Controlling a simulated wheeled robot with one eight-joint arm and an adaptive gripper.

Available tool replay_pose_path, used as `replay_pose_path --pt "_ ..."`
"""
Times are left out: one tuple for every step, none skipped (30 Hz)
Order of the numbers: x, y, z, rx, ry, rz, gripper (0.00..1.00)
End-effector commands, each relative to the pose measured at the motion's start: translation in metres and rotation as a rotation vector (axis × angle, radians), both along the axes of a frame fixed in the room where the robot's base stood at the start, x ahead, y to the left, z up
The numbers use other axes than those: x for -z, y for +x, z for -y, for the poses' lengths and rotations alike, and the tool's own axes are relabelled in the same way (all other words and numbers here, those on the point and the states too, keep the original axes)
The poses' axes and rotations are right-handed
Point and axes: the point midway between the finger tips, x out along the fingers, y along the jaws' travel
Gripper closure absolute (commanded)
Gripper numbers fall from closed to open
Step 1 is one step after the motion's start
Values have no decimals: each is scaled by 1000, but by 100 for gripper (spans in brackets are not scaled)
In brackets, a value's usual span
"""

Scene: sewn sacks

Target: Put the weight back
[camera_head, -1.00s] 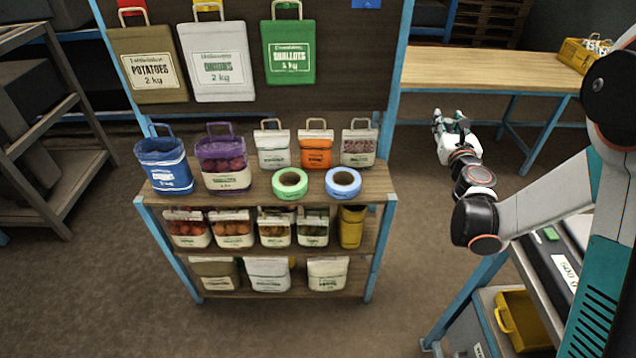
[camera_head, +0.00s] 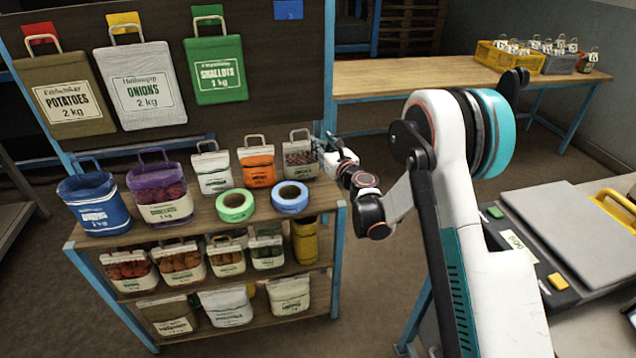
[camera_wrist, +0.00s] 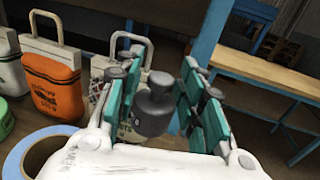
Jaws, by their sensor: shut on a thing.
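My gripper (camera_wrist: 158,108) is shut on a dark grey knobbed weight (camera_wrist: 153,104), which shows between the teal finger pads in the wrist view. In the head view my gripper (camera_head: 333,150) is at the right end of the rack's top shelf, beside the small sack with a dark red patterned front (camera_head: 299,157). The weight cannot be made out in the head view. Other weights with number tags stand in a yellow crate (camera_head: 508,60) and a grey crate (camera_head: 561,62) on the far wooden table (camera_head: 420,76).
The rack's top shelf (camera_head: 190,236) holds a blue sack (camera_head: 95,204), a purple sack (camera_head: 160,194), an orange sack (camera_head: 257,168), a green tape roll (camera_head: 235,206) and a blue tape roll (camera_head: 289,197). A scale (camera_head: 575,232) is at right. The table's left half is clear.

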Motion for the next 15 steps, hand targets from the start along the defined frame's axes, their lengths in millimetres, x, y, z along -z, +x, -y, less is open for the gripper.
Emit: replay_pose_path --pt "17 0 0 0 0 0 100" --pt "24 0 0 0 0 0 100" --pt "33 0 0 0 0 0 100" --pt "40 0 0 0 0 0 100" --pt "47 0 0 0 0 0 100" --pt "55 0 0 0 0 0 100" --pt "61 0 0 0 0 0 100" --pt "67 0 0 0 0 0 100" --pt "73 0 0 0 0 0 100" --pt "77 0 0 0 0 0 100" --pt "81 0 0 0 0 0 100" --pt "85 0 0 0 0 0 100" --pt "87 0 0 0 0 0 100" --pt "88 0 0 0 0 0 100" --pt "89 0 0 0 0 0 100"
